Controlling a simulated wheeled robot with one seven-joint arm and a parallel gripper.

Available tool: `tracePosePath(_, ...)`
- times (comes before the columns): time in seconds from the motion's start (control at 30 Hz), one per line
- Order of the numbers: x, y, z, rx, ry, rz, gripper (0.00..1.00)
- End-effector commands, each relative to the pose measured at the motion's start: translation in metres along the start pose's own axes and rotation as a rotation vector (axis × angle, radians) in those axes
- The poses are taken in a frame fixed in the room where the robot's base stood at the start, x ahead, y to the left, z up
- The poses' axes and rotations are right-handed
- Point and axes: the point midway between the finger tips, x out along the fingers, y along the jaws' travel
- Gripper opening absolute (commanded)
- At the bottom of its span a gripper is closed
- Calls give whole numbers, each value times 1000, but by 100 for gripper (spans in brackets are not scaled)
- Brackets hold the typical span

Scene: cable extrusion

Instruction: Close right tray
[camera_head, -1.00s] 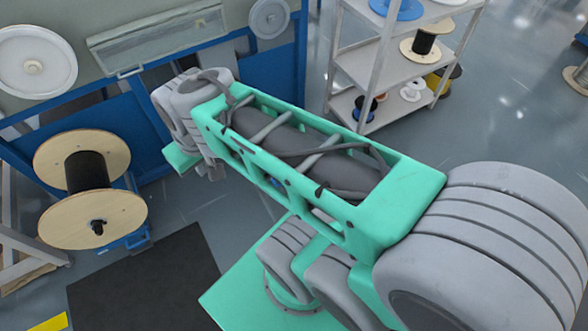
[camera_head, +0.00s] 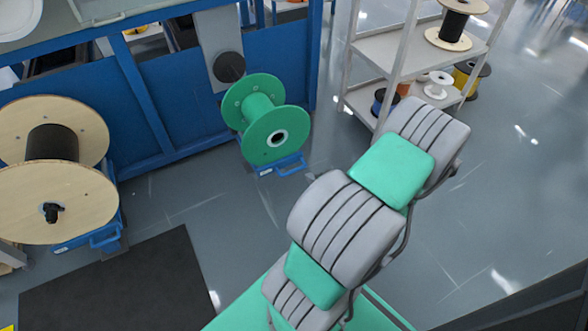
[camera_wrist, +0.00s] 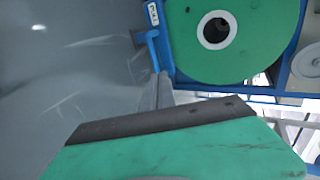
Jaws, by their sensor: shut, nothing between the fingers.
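The right tray (camera_head: 287,165) is a low blue tray with a blue handle. It carries a green spool (camera_head: 262,112) and sticks out in front of the blue machine front. In the wrist view the green spool (camera_wrist: 250,55) fills the upper right, and the tray's blue handle (camera_wrist: 152,47) stands at its left. My gripper (camera_wrist: 160,80) is shut and empty, its grey fingertips at the lower end of the handle's arm. I cannot tell whether they touch it.
A left tray (camera_head: 105,237) with a large wooden spool (camera_head: 45,195) sticks out from the blue machine (camera_head: 190,105). A dark mat (camera_head: 125,285) lies on the floor. A grey shelf rack (camera_head: 375,55) with spools stands right of the machine. The floor between mat and rack is clear.

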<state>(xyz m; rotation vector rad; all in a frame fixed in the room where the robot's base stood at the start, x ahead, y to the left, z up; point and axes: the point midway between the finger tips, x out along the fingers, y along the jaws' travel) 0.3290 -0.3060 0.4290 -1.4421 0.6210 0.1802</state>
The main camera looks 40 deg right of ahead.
Motion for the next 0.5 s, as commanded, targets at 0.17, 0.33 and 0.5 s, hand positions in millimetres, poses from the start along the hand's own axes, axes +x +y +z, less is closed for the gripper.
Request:
tracePosePath(0.17, 38, 3, 3, -9, -8, 0, 0)
tracePosePath(0.33, 75, 3, 2, -10, -7, 1, 0)
tracePosePath(0.5, 106, -8, 2, -13, -6, 0, 0)
